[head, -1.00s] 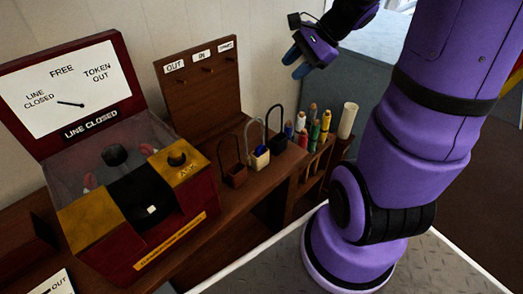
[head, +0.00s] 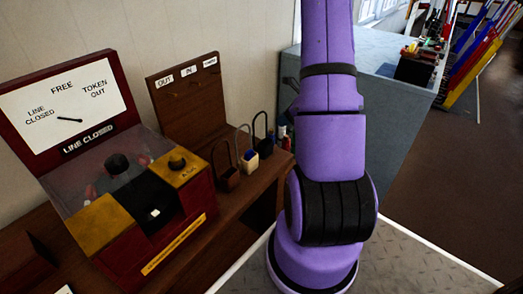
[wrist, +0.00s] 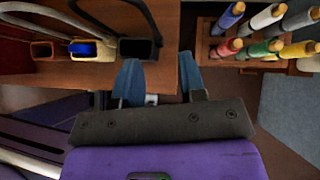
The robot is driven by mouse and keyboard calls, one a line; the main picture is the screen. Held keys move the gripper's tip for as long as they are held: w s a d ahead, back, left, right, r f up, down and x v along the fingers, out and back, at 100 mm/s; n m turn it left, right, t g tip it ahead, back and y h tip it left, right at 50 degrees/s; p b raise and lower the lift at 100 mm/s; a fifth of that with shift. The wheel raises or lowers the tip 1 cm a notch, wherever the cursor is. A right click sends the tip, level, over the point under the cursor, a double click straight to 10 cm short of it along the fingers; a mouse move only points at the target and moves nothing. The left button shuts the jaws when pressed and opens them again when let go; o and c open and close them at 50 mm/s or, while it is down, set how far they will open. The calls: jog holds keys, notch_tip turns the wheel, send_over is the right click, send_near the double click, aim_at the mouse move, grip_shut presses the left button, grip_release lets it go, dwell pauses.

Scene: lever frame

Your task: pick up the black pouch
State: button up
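The black pouch (head: 262,148) with its tall black hoop handle is the farthest right of three hooped pouches on the wooden shelf. It also shows in the wrist view (wrist: 136,48), upright, its handle arching toward the top. My gripper (wrist: 159,62) is open, with two blue fingers apart and nothing between them. The left fingertip appears just below and beside the black pouch in the picture; I cannot tell if they touch. In the head view my purple arm hides the gripper.
A cream pouch with blue inside (wrist: 92,50) and a dark red-brown pouch (wrist: 42,50) stand left of the black one. A rack of coloured rolled flags (wrist: 265,48) is close on the right. The red lever box (head: 130,215) stands at the left.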

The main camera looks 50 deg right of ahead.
jog(key=shift+a+r+x, duration=0.1)
jog(key=shift+a+x, duration=0.05)
jog(key=shift+x, duration=1.3)
jog(key=shift+a+r+x, duration=0.1)
jog(key=shift+x, duration=1.4)
jog(key=shift+a+r+x, duration=0.1)
jog(key=shift+a+x, duration=0.05)
jog(key=shift+x, duration=1.3)
jog(key=shift+w, duration=0.1)
jog(key=shift+c, duration=0.5)
grip_shut()
